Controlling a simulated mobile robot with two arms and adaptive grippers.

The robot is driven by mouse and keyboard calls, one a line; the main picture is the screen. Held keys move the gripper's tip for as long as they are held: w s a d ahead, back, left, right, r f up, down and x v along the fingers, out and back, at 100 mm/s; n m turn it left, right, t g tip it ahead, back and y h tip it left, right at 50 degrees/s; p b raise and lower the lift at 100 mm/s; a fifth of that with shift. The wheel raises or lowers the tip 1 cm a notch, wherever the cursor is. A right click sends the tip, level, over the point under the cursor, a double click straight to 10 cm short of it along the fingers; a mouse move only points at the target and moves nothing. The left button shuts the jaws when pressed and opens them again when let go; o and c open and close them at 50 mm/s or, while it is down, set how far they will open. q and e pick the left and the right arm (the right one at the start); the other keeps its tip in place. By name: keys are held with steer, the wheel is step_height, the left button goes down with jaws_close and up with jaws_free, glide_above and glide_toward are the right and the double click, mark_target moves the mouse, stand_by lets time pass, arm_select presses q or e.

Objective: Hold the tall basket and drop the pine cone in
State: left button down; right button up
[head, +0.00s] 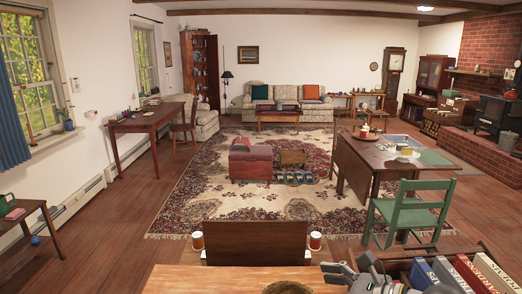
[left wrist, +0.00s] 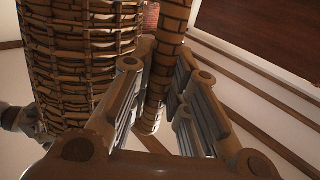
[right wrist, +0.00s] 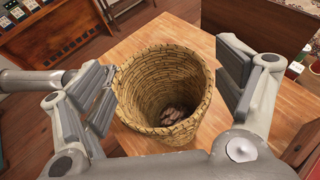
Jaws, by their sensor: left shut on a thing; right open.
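The tall basket (right wrist: 140,92), of woven tan wicker, stands on the wooden table; its rim shows at the bottom edge of the head view (head: 287,287). The brown pine cone (right wrist: 172,115) lies inside, on the basket's bottom. My right gripper (right wrist: 168,85) is open and empty above the basket mouth, its fingers apart on either side; it also shows in the head view (head: 355,275). In the left wrist view, my left gripper (left wrist: 155,90) is shut on a narrow woven part of the basket; the wicker body (left wrist: 80,60) fills the left. The left gripper is not clear in the head view.
The wooden table top (head: 215,280) has bare room left of the basket. Two red-and-white cans (head: 197,241) stand at its far side beside a dark chair back (head: 256,242). A crate of books (head: 470,270) is at the near right, and a green chair (head: 410,208) stands behind it.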

arm_select(q)
steer(key=shift+f, duration=0.15)
arm_select(e)
steer(key=v, duration=0.7)
steer(key=shift+d, duration=0.1)
stand_by(0.8)
arm_select(q)
steer(key=c, duration=1.3)
jaws_free()
steer(key=v, duration=1.2)
arm_select(e)
steer(key=shift+r, duration=0.1)
